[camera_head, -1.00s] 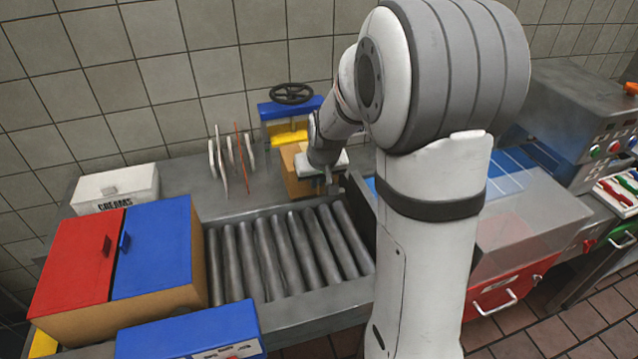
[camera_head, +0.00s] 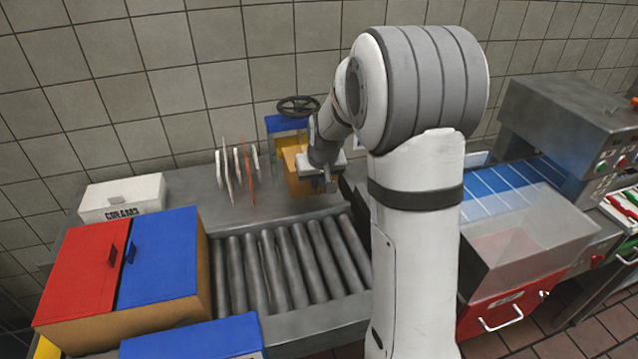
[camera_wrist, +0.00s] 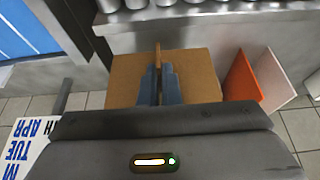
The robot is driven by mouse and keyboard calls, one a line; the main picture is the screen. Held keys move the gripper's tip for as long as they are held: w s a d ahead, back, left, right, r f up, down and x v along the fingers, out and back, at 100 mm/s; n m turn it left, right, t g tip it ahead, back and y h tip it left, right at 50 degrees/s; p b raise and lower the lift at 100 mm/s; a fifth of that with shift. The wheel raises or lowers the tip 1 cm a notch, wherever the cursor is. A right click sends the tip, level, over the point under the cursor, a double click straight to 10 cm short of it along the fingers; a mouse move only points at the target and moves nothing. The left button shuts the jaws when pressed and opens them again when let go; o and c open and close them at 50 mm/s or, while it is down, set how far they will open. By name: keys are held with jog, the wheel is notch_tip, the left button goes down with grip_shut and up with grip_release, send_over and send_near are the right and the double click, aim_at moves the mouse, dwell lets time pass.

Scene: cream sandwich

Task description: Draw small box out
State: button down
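The small box (camera_head: 293,183) is plain brown and stands at the back of the counter, in front of a blue and yellow press. In the wrist view its brown top (camera_wrist: 195,78) lies under my gripper (camera_wrist: 159,72), with a thin upright tab (camera_wrist: 157,52) in the middle. My two blue fingers are close together on either side of the tab and appear shut on it. In the head view my gripper (camera_head: 328,180) is at the box's right side, and my arm hides part of the box.
The blue-topped press with a black wheel (camera_head: 298,106) stands at the wall. Upright thin plates, white and orange (camera_head: 244,175), stand to the left. Grey rollers (camera_head: 285,265) lie in front. A red and a blue box lid (camera_head: 158,258) and a white CREAMS box (camera_head: 122,197) are farther left.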

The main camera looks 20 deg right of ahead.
jog(key=shift+w, duration=0.35)
dwell(0.4)
jog(key=c, duration=1.6)
grip_release()
jog(key=shift+s, duration=0.1)
jog(key=shift+o, duration=0.2)
jog(key=b+v, duration=0.1)
jog(key=v, duration=0.7)
jog(key=s+a, duration=0.2)
jog(key=s, duration=1.1)
jog(key=s+a+g, duration=0.1)
jog(key=s+a, duration=0.1)
jog(key=s, duration=1.2)
jog(key=shift+s+g, duration=0.15)
jog(key=shift+g, duration=0.15)
